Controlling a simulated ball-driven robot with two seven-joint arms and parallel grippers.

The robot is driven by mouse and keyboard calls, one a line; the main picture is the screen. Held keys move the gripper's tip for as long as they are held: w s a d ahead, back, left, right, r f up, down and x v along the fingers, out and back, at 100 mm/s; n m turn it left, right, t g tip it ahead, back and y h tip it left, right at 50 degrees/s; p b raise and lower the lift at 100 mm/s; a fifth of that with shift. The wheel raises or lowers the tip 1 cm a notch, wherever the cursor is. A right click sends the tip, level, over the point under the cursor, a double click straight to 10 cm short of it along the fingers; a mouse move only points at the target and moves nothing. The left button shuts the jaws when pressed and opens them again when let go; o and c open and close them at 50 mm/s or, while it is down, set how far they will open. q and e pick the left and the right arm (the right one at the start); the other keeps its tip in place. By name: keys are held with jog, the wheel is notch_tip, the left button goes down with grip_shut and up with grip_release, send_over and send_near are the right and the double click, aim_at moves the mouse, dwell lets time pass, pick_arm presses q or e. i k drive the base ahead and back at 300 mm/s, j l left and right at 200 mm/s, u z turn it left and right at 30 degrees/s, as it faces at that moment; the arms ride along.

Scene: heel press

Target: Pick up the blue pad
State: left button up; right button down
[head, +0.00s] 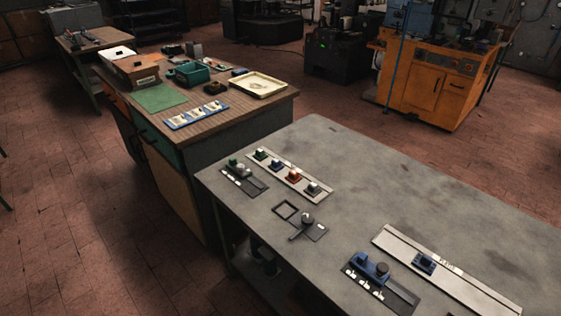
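A light strip (322,198) on the grey metal table holds a row of small coloured blocks. From the far end these are a green one (260,154), a dark blue one (276,164) that looks like the blue pad, a red-orange one (294,175) and a grey one (313,187). The blue pad sits upright in the row, between the green and the red-orange blocks. Neither of my grippers is in view.
The grey table (400,180) also carries a small dark fixture with a green part (243,178), a lever plate (308,226), a blue fixture (371,266) and a long rail with a blue block (425,263). Its far right is clear. A wooden-topped bench (215,130) stands behind.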

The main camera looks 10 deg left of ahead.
aim_at(276, 166)
jog(key=i+j+z, duration=0.2)
jog(key=j+z, duration=0.25)
jog(key=j, duration=0.2)
jog(key=i+j+z, duration=0.2)
jog(key=j, duration=0.15)
jog(key=k+l, duration=0.05)
jog(key=k, duration=0.05)
